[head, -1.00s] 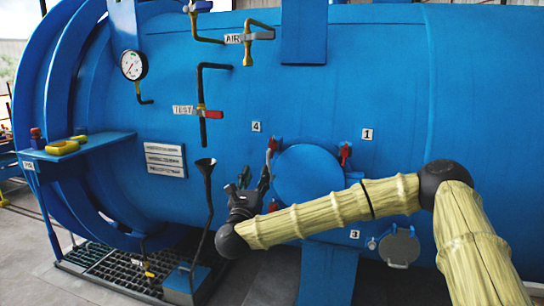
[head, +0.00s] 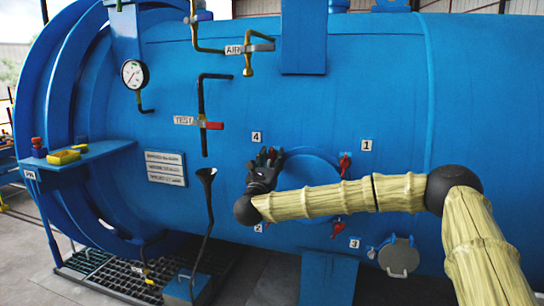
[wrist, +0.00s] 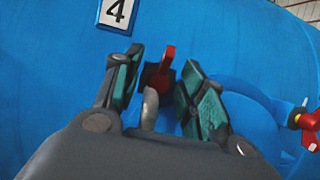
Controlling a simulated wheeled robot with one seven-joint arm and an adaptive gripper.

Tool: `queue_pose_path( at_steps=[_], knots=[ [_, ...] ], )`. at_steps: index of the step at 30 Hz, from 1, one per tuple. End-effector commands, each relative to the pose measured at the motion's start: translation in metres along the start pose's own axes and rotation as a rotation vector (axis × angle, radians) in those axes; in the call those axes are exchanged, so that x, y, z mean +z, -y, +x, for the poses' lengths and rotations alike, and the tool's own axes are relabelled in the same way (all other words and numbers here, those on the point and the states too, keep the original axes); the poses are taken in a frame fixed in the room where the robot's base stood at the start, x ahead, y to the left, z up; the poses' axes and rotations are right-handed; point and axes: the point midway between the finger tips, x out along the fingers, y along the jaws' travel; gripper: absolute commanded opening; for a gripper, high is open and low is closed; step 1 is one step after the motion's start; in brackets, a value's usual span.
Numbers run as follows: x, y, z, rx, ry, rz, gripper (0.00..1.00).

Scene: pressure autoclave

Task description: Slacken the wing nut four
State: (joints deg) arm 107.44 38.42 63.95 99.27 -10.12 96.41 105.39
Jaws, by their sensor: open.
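The red wing nut four (wrist: 164,65) stands just below the "4" label (wrist: 116,12) in the wrist view, on a dark block with a grey curved bolt (wrist: 150,105) below it. My gripper (wrist: 160,82) is open, with one green-padded finger on each side of the nut. I see gaps between the fingers and the nut; whether either finger touches it I cannot tell. In the head view my gripper (head: 267,158) is at the upper left of the round blue hatch (head: 305,173), below the "4" label (head: 257,137), and mostly covers the nut.
Wing nut one (head: 345,162) is at the hatch's upper right, with another red nut (head: 337,228) at its lower right. A black funnel pipe (head: 206,190) stands left of my gripper. The TEST valve (head: 210,125) is above left. The vessel wall is close behind the nut.

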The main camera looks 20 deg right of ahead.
Motion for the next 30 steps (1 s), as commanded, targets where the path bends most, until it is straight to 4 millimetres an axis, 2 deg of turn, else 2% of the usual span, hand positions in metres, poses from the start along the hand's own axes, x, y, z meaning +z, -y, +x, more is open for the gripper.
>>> queue_pose_path(
  at_steps=[11, 15, 18, 30],
  knots=[
    [-0.0003, 0.0000, 0.0041, 0.000, 0.000, 0.000, 0.41],
    [-0.0002, 0.0000, 0.0040, 0.000, 0.000, 0.000, 0.16],
    [-0.0002, 0.0000, 0.0040, 0.001, 0.000, 0.000, 0.00],
    [-0.0004, 0.0000, 0.0038, 0.022, 0.001, -0.049, 0.00]
  ],
)
